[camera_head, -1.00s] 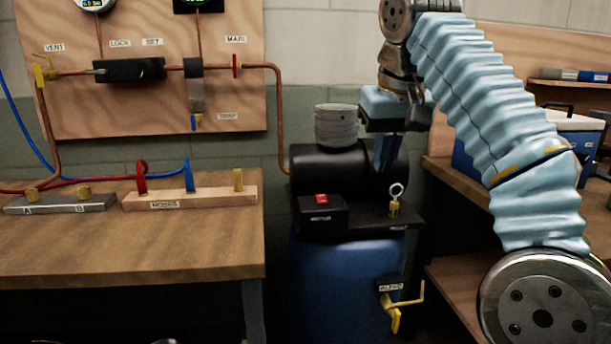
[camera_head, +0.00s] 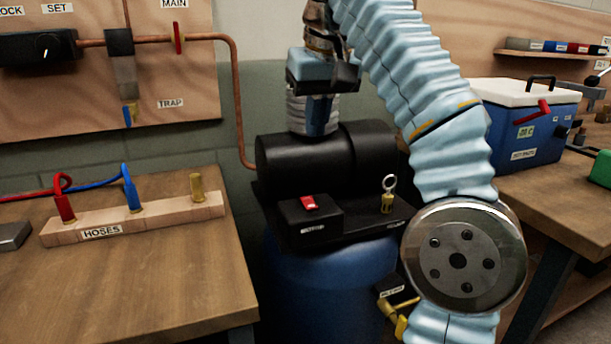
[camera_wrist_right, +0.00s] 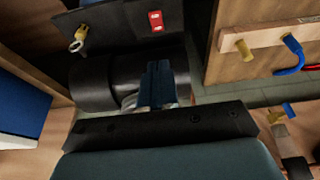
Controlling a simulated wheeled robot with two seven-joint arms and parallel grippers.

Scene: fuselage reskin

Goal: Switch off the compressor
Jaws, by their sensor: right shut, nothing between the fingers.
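The compressor has a black motor body (camera_head: 305,160) on top of a blue tank (camera_head: 325,290). A black switch box (camera_head: 313,222) sits in front of the motor, with a red rocker switch (camera_head: 309,202) on its top. The red switch also shows at the top of the right wrist view (camera_wrist_right: 155,20). My right gripper (camera_head: 318,132) points down above and behind the motor, in front of the grey ribbed cylinder. Its blue fingers (camera_wrist_right: 157,80) are shut and empty, apart from the switch. My left gripper is out of view.
A ring-pull brass valve (camera_head: 387,195) stands right of the switch box. A yellow drain lever (camera_head: 395,315) is low on the tank. The hose rack (camera_head: 140,218) is on the left bench, a blue cooler (camera_head: 520,130) on the right bench. Copper pipe (camera_head: 240,110) runs down behind the compressor.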

